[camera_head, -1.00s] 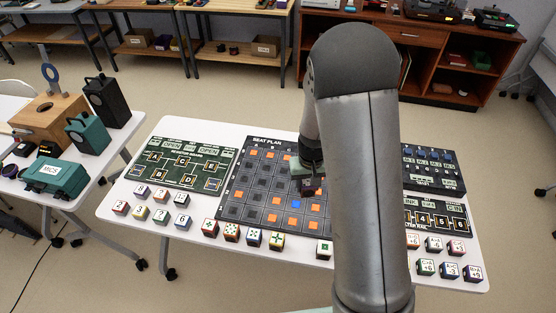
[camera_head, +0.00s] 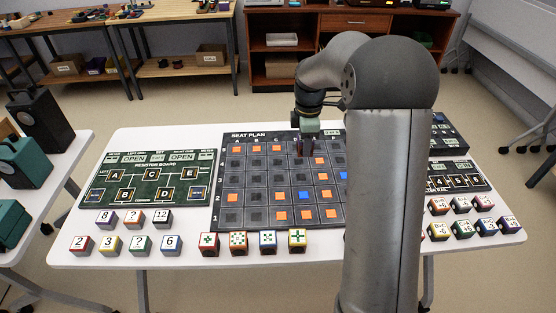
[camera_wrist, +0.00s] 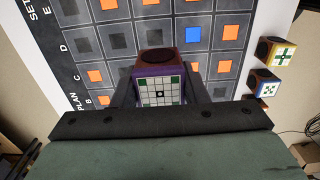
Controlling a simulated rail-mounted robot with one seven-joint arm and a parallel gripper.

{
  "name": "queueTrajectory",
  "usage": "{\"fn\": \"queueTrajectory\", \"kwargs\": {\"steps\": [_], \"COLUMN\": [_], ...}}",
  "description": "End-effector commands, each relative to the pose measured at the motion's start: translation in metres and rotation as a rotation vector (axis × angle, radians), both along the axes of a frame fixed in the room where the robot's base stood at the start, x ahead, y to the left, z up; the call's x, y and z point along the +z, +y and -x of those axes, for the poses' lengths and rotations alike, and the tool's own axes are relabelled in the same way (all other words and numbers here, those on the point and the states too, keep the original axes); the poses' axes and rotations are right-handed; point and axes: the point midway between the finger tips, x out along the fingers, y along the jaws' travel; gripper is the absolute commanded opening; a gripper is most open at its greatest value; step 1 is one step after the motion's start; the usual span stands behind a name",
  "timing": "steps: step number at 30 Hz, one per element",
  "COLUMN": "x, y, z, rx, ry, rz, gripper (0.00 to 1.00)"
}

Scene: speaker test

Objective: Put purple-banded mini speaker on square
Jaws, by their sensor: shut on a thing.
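My gripper (camera_head: 306,146) is over the far part of the seat plan board (camera_head: 262,137), near its back edge. In the wrist view my gripper (camera_wrist: 160,92) is shut on the purple-banded mini speaker (camera_wrist: 158,74). The speaker has a dark red round top, purple edges and a white gridded face with green marks. It seems held above the board; the exact gap cannot be told. The board has dark, orange and blue squares. One blue square (camera_head: 306,196) lies nearer the front; another (camera_head: 343,176) is partly hidden by my arm.
Several patterned cubes (camera_head: 238,243) line the board's front edge. Numbered cubes (camera_head: 140,245) stand at the left, below the green resistor board (camera_head: 147,178). More cubes (camera_head: 462,228) and dark panels (camera_head: 457,176) are at the right. My arm hides the board's right part.

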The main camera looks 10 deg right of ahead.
Motion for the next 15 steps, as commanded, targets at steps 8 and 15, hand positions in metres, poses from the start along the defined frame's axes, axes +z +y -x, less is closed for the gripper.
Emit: {"fn": "queueTrajectory", "kwargs": {"steps": [8, 15], "x": [-0.034, -0.072], "y": [0.038, 0.054], "z": [-0.057, -0.083], "rx": [0.001, -0.002], "ry": [0.004, 0.000], "rz": [0.000, 0.001], "gripper": [0.15, 0.15]}}
